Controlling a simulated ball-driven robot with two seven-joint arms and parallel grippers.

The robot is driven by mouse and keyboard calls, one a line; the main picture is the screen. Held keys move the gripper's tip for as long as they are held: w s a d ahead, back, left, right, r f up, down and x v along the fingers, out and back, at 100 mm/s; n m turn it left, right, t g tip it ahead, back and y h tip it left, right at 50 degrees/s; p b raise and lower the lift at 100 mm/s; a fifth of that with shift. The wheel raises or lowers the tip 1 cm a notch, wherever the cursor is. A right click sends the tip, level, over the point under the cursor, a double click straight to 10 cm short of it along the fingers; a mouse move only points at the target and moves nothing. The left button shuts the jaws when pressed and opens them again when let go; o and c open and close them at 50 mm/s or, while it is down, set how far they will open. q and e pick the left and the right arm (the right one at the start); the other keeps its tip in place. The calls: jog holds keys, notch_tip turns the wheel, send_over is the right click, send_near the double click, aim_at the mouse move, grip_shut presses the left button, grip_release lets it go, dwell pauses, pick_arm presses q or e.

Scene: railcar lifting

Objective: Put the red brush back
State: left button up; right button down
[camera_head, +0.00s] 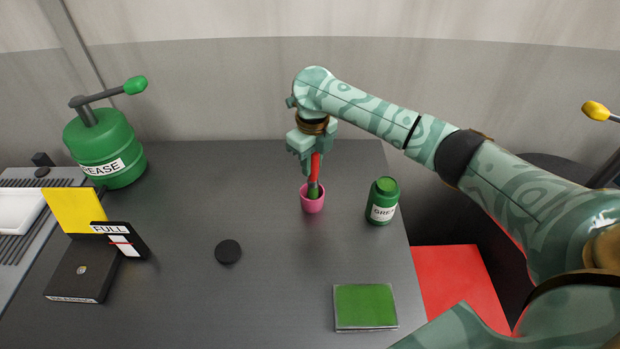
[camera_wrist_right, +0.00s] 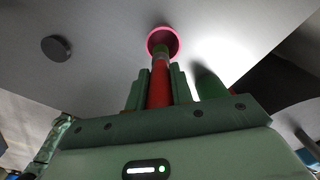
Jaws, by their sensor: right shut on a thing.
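The red brush (camera_head: 315,168) is upright in my right gripper (camera_head: 308,163), which is shut on its handle. Its green lower end is at the mouth of a small pink cup (camera_head: 312,204), and appears to be inside it. In the right wrist view, the brush (camera_wrist_right: 160,86) runs between the two fingers of my right gripper (camera_wrist_right: 159,78) toward the pink cup (camera_wrist_right: 174,51). The cup hides the brush's tip. My left gripper is not in view.
A green grease jar (camera_head: 382,203) stands right of the cup. A green pad (camera_head: 365,307) lies in front. A black disc (camera_head: 228,252), a FULL-labelled block (camera_head: 122,239) and a large green grease can (camera_head: 104,149) are to the left. The table around the cup is clear.

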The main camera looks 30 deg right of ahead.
jog(key=shift+w+d+f, duration=0.1)
jog(key=shift+w+f, duration=0.25)
jog(key=shift+f, duration=0.2)
jog(key=f, duration=0.1)
jog(key=f+b, duration=0.1)
jog(key=f, duration=0.1)
jog(key=shift+w+d+f+b, duration=0.1)
jog(key=shift+w+f+b, duration=0.15)
jog(key=shift+f+b, duration=0.1)
jog(key=shift+f, duration=0.1)
jog(key=c, duration=1.2)
grip_release()
notch_tip(320, 180, up, 12)
jog(key=p, duration=0.4)
jog(key=shift+r, duration=0.2)
jog(key=shift+s, duration=0.1)
